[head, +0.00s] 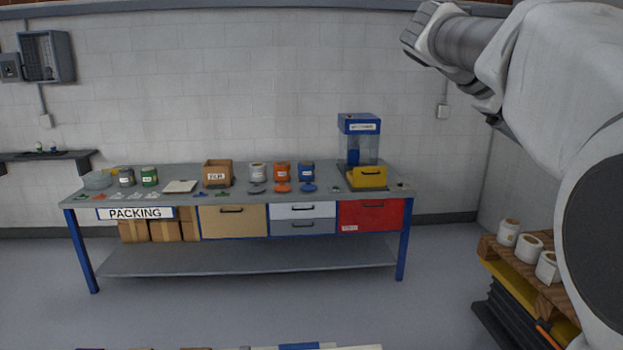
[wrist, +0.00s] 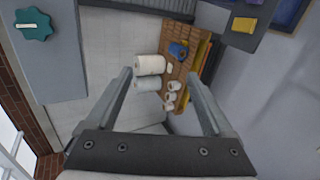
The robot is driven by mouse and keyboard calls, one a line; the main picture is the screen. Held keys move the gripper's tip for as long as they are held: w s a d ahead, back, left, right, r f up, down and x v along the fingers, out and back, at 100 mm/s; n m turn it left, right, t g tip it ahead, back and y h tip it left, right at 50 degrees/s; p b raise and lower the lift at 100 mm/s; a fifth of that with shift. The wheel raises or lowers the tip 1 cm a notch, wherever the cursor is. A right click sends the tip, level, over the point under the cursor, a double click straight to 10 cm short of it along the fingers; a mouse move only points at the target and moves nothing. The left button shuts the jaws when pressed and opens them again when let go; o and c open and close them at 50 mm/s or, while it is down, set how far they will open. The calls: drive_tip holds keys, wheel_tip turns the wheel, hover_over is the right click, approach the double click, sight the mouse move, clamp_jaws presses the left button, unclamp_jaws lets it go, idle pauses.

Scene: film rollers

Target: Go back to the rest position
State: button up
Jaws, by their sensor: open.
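My gripper (wrist: 158,73) shows in the wrist view with its two fingers wide apart and nothing between them. Behind the gap, well beyond the fingertips, are white rolls (wrist: 149,64) at a wooden pallet (wrist: 185,36). In the head view my arm reaches in from the upper right, raised high and clear of the bench. The fingers cannot be made out there.
A packing bench (head: 240,255) stands against the wall, with jars, a cardboard box (head: 217,174) and a blue dispenser (head: 358,125) on top. White rolls (head: 528,246) stand on a pallet (head: 550,295) at the lower right.

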drive_tip(key=s+a+f+t+y, duration=0.1)
drive_tip(key=s+a+f+y, duration=0.3)
drive_tip(key=f, duration=0.5)
drive_tip(key=s+a+f+m+t+y+b, duration=0.1)
drive_tip(key=s+a+f+y, duration=0.3)
drive_tip(key=s+a+f, duration=0.4)
drive_tip(key=s+a+f+t+y, duration=0.2)
drive_tip(key=s+a+f+y, duration=0.2)
drive_tip(key=f, duration=0.7)
drive_tip(key=s+a, duration=0.2)
drive_tip(key=a, duration=0.2)
drive_tip(key=shift+a+f+m+t, duration=0.3)
drive_tip(key=shift+a+f+m, duration=0.05)
drive_tip(key=shift+m, duration=0.05)
